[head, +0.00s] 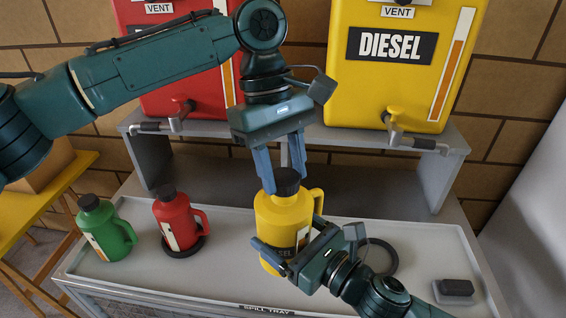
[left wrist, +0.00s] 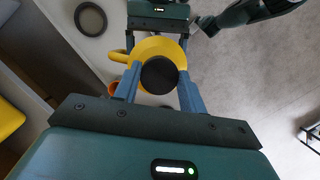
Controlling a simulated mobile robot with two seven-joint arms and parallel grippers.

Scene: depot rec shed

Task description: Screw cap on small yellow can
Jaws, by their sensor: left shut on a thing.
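The small yellow can (head: 283,215) is upright at the middle of the tray, its handle on the right. A black cap (head: 287,182) sits at its mouth; the thread is hidden. My left gripper (head: 281,184) points down from above, its fingers shut on either side of the cap. In the left wrist view the round cap (left wrist: 159,75) lies between the left fingers, over the yellow can (left wrist: 150,47). My right gripper (head: 290,238) comes from the lower right, its fingers around the can's body. Whether the can touches the tray is hard to tell.
A green can (head: 110,237) and a red can (head: 176,227), both black-capped, stand at left on the spill tray (head: 225,250). A black ring (head: 388,262) and a dark block (head: 455,288) lie at right. Red and yellow diesel tanks (head: 400,95) with taps stand on the shelf behind.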

